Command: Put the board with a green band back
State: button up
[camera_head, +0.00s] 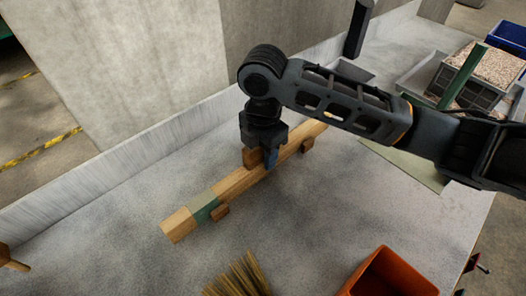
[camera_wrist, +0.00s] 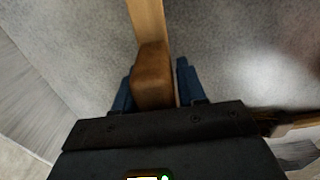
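The long wooden board with a green band (camera_head: 238,184) runs diagonally across the grey surface in the head view, its banded end towards the lower left. The green band (camera_head: 205,209) is near that end. A brown block (camera_wrist: 153,78) sits on the board's middle like a grip. My gripper (camera_head: 266,155) points down over the board there. In the wrist view its two blue fingers (camera_wrist: 155,85) stand on either side of the block. Whether both press on it is unclear. Whether the board touches the surface beneath is also unclear.
An orange bin (camera_head: 388,275) and a straw brush (camera_head: 240,277) are at the front. A grain-filled crate (camera_head: 470,88) and a blue bin (camera_head: 508,37) are at the right. A low wall borders the back.

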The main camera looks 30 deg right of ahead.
jog(key=o, duration=0.4)
jog(key=shift+c, duration=0.2)
